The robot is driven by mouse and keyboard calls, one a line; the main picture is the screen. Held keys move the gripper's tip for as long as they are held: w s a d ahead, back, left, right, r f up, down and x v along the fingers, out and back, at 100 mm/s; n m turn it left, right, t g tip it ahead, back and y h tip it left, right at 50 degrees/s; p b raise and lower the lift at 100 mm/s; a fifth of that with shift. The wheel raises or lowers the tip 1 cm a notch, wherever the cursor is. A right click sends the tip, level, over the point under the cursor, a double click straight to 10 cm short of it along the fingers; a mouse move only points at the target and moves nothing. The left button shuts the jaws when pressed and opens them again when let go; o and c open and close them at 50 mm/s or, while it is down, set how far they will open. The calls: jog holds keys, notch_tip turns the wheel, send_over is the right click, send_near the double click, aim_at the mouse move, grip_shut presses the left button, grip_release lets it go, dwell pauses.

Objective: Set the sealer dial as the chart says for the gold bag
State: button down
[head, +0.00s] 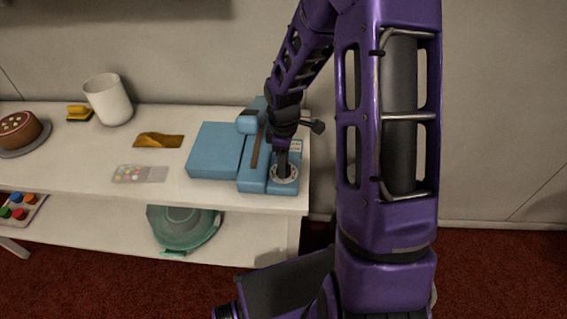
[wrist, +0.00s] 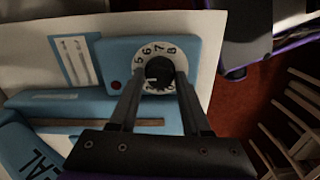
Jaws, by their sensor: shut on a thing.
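The blue sealer (head: 214,152) stands at the right end of the white table. Its dial (wrist: 158,72) has a white face with numbers and a black knob; 5, 6, 7 and 8 are readable in the wrist view. My gripper (wrist: 155,80) is shut on the black knob, one finger on each side. In the head view my gripper (head: 283,172) comes down onto the dial from above. A small chart card (wrist: 75,60) lies on the sealer beside the dial, its writing too small to read. A gold bag (head: 158,140) lies flat on the table left of the sealer.
A clear packet with coloured pieces (head: 138,174) lies in front of the gold bag. A white pot (head: 108,100), a yellow-handled item (head: 78,113) and a cake (head: 18,130) stand further left. A teal container (head: 183,228) sits on the lower shelf.

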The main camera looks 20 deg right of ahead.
jog(key=m+b, duration=0.1)
jog(key=m, duration=1)
jog(key=shift+m+b, duration=0.3)
jog(key=shift+m, duration=0.1)
jog(key=shift+s, duration=0.1)
jog(key=c, duration=0.6)
grip_release()
jog(key=shift+c, duration=0.2)
notch_tip(320, 180, up, 17)
jog(key=p, duration=0.2)
jog(key=shift+r, duration=0.2)
